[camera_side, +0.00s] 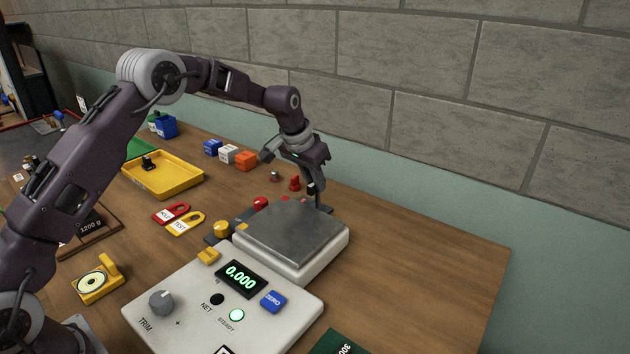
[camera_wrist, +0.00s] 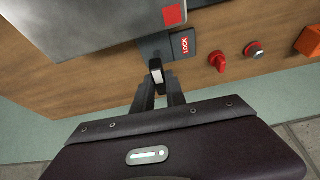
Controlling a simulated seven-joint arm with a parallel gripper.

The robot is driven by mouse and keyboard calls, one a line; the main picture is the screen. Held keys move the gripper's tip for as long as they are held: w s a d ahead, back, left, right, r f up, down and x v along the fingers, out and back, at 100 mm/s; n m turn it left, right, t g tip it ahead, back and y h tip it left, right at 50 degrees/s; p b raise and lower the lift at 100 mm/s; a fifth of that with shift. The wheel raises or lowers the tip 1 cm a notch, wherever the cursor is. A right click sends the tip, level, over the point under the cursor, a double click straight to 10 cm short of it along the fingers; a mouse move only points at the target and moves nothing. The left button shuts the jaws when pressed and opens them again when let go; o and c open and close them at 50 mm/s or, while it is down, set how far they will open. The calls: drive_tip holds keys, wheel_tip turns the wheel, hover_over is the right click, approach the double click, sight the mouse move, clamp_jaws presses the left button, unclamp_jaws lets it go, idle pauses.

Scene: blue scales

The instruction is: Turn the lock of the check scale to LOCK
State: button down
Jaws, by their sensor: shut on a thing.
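The check scale stands on the wooden table, with a grey metal pan (camera_side: 290,228) and a white console (camera_side: 190,308). Its display (camera_side: 240,278) reads 0.000 and the STEADY lamp glows green. In the wrist view, a red LOCK label (camera_wrist: 185,45) sits on a dark plate at the scale's edge. The lock lever (camera_wrist: 156,70), dark with a white strip, is beside that label, to its left and slightly below. My gripper (camera_side: 316,190) is at the pan's far corner, fingers down. Its fingers (camera_wrist: 158,86) are shut on the lever and partly hide it.
A yellow tray (camera_side: 165,176) and red and yellow tags lie to the left. The table right of the scale is clear; the wall is behind.

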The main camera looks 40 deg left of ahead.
drive_tip(key=m, duration=0.2)
drive_tip(key=m+h, duration=0.1)
drive_tip(key=m, duration=0.1)
drive_tip(key=m+h, duration=0.1)
drive_tip(key=m, duration=0.1)
drive_tip(key=shift+w+a+g, duration=0.1)
drive_tip(key=shift+a+g, duration=0.25)
drive_tip(key=shift+g, duration=0.05)
drive_tip(key=m+g+h, duration=0.1)
drive_tip(key=m, duration=0.2)
drive_tip(key=m+h, duration=0.1)
drive_tip(key=m, duration=0.2)
drive_tip(key=shift+w+a+g, duration=0.15)
drive_tip(key=shift+w+g, duration=0.05)
drive_tip(key=shift+g, duration=0.2)
drive_tip(key=shift+m, duration=0.6)
drive_tip(key=c, duration=1.4)
unclamp_jaws()
drive_tip(key=shift+o, duration=0.2)
